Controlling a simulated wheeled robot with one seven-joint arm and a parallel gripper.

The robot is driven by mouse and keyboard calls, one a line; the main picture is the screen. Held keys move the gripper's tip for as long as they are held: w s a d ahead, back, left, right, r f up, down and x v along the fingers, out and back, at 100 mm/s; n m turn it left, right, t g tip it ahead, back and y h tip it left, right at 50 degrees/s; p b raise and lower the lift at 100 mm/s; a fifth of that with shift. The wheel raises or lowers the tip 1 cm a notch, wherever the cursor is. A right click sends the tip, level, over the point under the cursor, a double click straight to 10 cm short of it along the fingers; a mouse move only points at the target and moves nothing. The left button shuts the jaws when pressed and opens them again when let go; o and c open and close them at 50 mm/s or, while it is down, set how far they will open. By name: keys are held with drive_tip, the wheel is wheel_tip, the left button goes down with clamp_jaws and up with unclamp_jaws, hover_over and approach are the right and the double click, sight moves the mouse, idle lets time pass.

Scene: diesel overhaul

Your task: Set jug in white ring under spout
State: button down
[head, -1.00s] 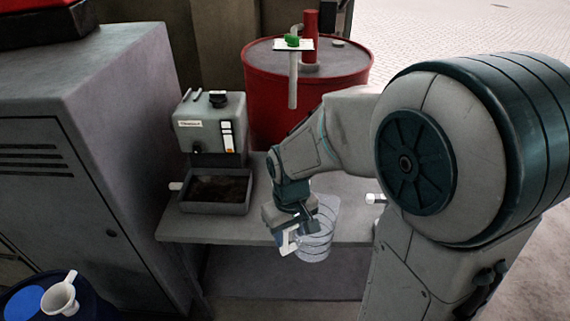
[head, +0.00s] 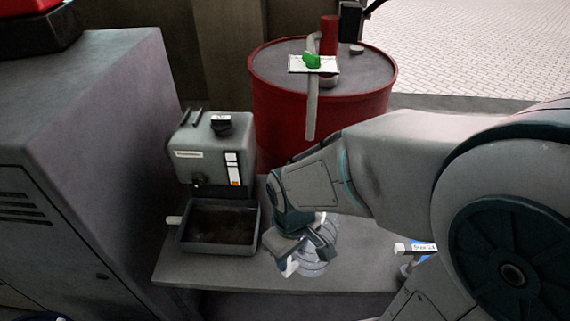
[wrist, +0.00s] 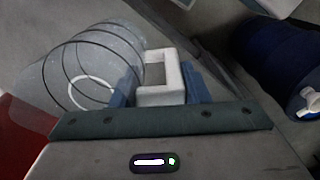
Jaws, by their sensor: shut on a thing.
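The clear jug (head: 322,262) has dark bands and a white handle (wrist: 176,78). My gripper (head: 300,256) is shut on that handle; in the wrist view the blue fingers (wrist: 160,88) lie on either side of it. The jug is over the front part of the grey bench; I cannot tell whether it touches.
A grey machine (head: 210,150) with a dark tray (head: 215,247) stands left on the bench (head: 215,275). A tall grey cabinet (head: 90,120) is farther left. A white-labelled item (head: 415,248) lies right of the jug. A blue barrel (wrist: 275,65) shows in the wrist view.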

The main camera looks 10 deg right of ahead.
drive_tip(key=shift+w+d+r+p, duration=0.15)
drive_tip(key=shift+w+r+p, duration=0.15)
drive_tip(key=shift+w+p, duration=0.55)
drive_tip(key=w+d+p, duration=0.3)
drive_tip(key=w, duration=1.3)
wheel_tip(320, 180, down, 8)
drive_tip(key=p, duration=0.1)
drive_tip(key=shift+w+d+r+p, duration=0.2)
drive_tip(key=shift+p, duration=0.1)
drive_tip(key=shift+f, duration=0.1)
drive_tip(key=shift+f, duration=0.15)
drive_tip(key=c, duration=0.8)
unclamp_jaws()
